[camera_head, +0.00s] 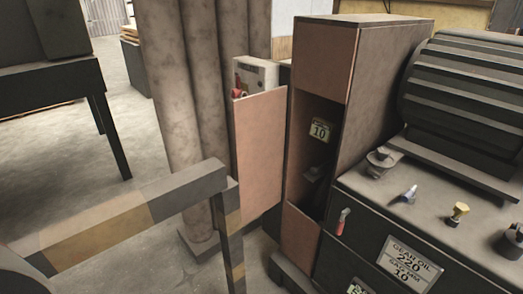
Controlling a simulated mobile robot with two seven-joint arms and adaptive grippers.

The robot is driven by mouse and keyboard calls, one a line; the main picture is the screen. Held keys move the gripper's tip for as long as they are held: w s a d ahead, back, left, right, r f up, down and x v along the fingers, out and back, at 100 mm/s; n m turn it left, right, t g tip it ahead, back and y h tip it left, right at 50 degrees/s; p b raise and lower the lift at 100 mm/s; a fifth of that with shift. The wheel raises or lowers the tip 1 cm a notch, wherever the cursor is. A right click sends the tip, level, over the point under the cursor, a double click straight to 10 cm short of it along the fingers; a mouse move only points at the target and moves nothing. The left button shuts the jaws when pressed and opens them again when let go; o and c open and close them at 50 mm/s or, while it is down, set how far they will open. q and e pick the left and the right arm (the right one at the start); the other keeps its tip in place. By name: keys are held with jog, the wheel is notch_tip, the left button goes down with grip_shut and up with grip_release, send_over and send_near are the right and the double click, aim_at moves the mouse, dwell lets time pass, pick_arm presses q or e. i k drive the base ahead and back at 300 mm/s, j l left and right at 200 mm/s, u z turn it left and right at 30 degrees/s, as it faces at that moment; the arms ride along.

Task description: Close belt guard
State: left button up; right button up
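The belt guard (259,155) is a reddish-brown flat panel that stands swung open to the left of a tall narrow housing (372,90). The housing's front has an open gap (318,160), dark inside, with a yellow label reading 10 visible within. The housing front above and below the gap is the same reddish-brown. A small red part (238,93) shows at the guard's upper left corner; I cannot tell if it belongs to the guard. Neither of my grippers is in view.
A striped barrier rail (120,222) crosses the lower left in front of the guard. Thick columns (175,110) stand behind it. A machine with a ribbed motor (465,95) and a red-handled lever (342,222) is at right. Open floor (45,155) lies at left.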

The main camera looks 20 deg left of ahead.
aim_at(259, 119)
jog(key=i+j+z, duration=0.2)
jog(key=j+z, duration=0.15)
jog(key=j, duration=0.6)
jog(key=i+j+z, duration=0.1)
jog(key=j+z, duration=0.25)
jog(key=j, duration=0.6)
jog(key=j+z, duration=0.3)
jog(key=j, duration=0.65)
jog(key=k+j+z, duration=0.2)
jog(key=j+z, duration=0.15)
jog(key=j, duration=0.6)
